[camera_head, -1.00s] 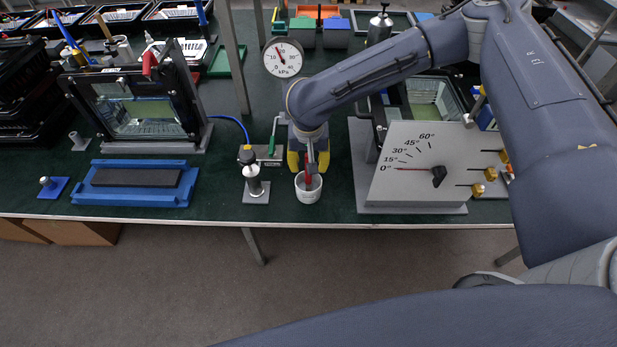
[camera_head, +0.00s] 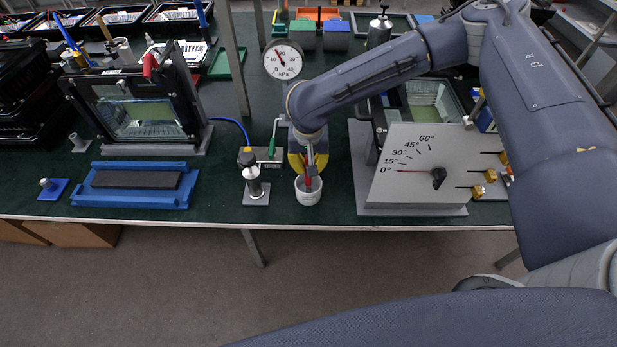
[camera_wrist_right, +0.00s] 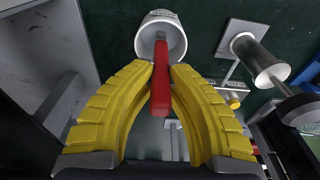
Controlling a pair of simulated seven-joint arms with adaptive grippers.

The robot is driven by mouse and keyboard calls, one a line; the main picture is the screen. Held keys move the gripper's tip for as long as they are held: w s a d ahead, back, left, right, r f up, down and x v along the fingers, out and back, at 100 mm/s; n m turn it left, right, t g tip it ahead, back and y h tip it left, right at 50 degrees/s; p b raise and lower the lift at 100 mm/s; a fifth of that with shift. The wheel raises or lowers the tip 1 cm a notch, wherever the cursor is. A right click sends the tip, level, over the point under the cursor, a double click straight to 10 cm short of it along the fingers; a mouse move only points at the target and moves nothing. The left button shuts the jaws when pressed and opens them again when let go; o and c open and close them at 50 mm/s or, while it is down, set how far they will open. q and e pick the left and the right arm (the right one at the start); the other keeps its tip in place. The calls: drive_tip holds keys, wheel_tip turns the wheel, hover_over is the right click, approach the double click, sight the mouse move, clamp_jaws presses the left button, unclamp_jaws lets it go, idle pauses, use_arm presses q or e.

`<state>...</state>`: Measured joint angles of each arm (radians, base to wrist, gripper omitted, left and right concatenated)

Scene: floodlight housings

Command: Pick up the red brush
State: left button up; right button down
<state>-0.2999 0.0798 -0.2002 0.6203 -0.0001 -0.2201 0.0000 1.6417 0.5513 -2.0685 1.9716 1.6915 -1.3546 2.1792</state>
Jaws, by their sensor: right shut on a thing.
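The red brush (camera_wrist_right: 161,82) stands with its lower end in a small white cup (camera_wrist_right: 162,34) in the right wrist view. My right gripper (camera_wrist_right: 161,74) has its yellow fingers shut on the brush, one on each side. In the head view, the gripper (camera_head: 308,167) is just above the white cup (camera_head: 308,195) at the bench's front edge, and a bit of the red brush (camera_head: 308,185) shows at the cup's mouth. The brush's lower tip is hidden inside the cup. My left gripper is not in view.
A pump-topped bottle (camera_head: 252,180) stands left of the cup. A grey angle-scale panel (camera_head: 420,170) is close on the right. A pressure gauge (camera_head: 283,60) stands behind. A blue tray with a dark pad (camera_head: 135,195) lies further left. Bench between tray and bottle is clear.

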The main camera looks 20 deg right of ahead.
wheel_tip(320, 180, up, 20)
idle(0.8)
idle(1.3)
